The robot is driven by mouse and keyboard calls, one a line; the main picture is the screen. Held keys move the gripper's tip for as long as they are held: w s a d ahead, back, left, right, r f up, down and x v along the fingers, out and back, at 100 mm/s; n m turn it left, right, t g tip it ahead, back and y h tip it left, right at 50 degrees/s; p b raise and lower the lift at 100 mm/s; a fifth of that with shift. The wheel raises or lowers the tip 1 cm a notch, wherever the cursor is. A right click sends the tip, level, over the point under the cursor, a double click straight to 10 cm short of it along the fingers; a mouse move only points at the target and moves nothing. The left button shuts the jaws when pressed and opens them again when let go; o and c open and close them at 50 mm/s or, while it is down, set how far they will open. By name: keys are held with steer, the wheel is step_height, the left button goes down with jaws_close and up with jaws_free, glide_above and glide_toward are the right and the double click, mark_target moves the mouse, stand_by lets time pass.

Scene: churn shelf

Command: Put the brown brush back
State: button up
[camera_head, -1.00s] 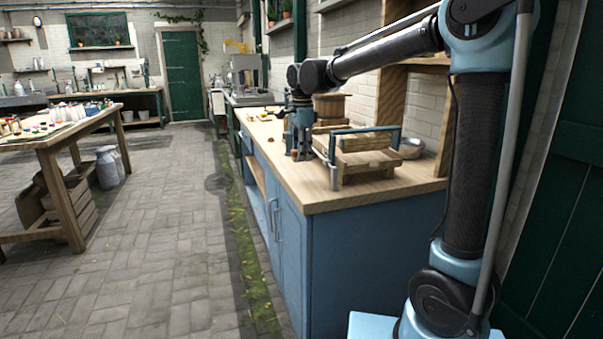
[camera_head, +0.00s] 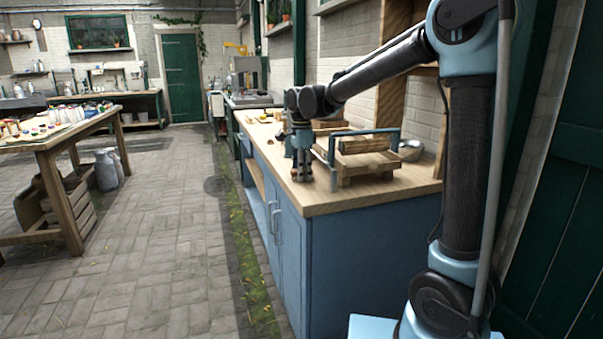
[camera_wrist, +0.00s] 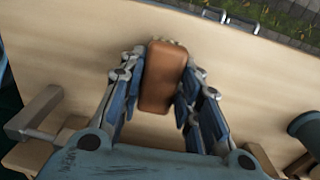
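The brown brush (camera_wrist: 163,77) is a reddish-brown block with pale bristles showing at its far end in the wrist view. My gripper (camera_wrist: 162,88) is closed around it, one finger on each side; a small gap may remain on the left. In the head view my gripper (camera_head: 301,176) points down, low over the pale wooden counter (camera_head: 325,199) near its front edge, left of the wooden rack. The brush shows there only as small brown patches between the fingers. I cannot tell whether the brush touches the counter.
A wooden rack (camera_head: 372,167) with a blue-grey bar frame stands right of my gripper, close to it. A metal bowl (camera_head: 410,150) is behind it. Wooden boxes stand further back. The counter's near front corner is bare.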

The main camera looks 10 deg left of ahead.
steer(key=shift+o, duration=1.1)
steer(key=shift+r, duration=0.1)
step_height(320, 180, up, 12)
